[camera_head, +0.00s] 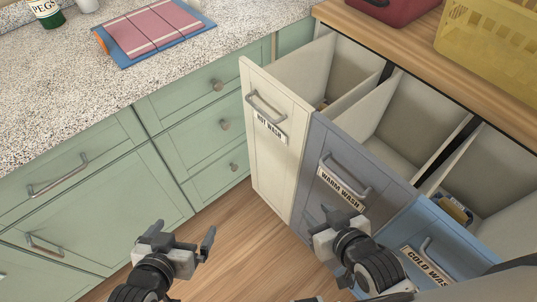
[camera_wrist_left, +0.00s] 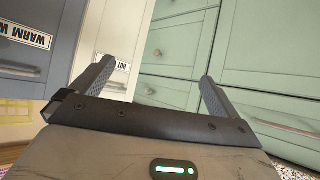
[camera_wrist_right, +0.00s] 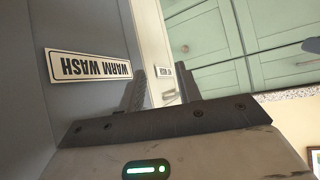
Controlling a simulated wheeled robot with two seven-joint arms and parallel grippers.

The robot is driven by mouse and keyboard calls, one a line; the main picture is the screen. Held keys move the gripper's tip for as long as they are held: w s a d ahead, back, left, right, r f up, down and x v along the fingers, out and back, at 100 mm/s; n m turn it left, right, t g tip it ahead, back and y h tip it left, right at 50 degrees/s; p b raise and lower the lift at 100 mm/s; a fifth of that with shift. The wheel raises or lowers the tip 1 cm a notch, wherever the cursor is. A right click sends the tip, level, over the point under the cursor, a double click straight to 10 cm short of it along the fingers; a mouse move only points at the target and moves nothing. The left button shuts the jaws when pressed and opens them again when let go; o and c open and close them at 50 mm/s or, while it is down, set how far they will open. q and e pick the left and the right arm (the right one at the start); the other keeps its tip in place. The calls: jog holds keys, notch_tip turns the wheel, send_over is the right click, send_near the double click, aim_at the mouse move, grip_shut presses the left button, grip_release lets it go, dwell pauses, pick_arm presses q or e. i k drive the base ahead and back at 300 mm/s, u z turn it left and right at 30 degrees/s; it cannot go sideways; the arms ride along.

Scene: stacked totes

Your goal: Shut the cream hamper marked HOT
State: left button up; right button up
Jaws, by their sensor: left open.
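The cream hamper (camera_head: 275,165), labelled HOT WASH, stands pulled out from under the wooden counter, its top open. Its front carries a grey bar handle (camera_head: 265,108) above the label. In the left wrist view the cream front (camera_wrist_left: 112,55) shows behind the fingers, and a strip of it (camera_wrist_right: 152,40) shows in the right wrist view. My left gripper (camera_head: 182,234) is open and empty, in front of and below-left of the cream front, apart from it. My right gripper (camera_head: 345,218) is open, fingers partly apart, close to the grey front; contact cannot be told.
The grey WARM WASH hamper (camera_head: 330,150) and blue COLD WASH hamper (camera_head: 405,230) beside it are also pulled out. Green cabinets (camera_head: 100,190) stand to the left under a speckled worktop (camera_head: 60,90). A yellow basket (camera_head: 495,45) sits on the wooden counter (camera_head: 410,45). Wooden floor lies between.

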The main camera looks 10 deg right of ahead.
aim_at(281, 98)
jog(key=k, duration=0.5)
jog(key=z, duration=1.6)
jog(key=k, duration=1.7)
jog(key=u, duration=1.35)
jog(key=i, duration=2)
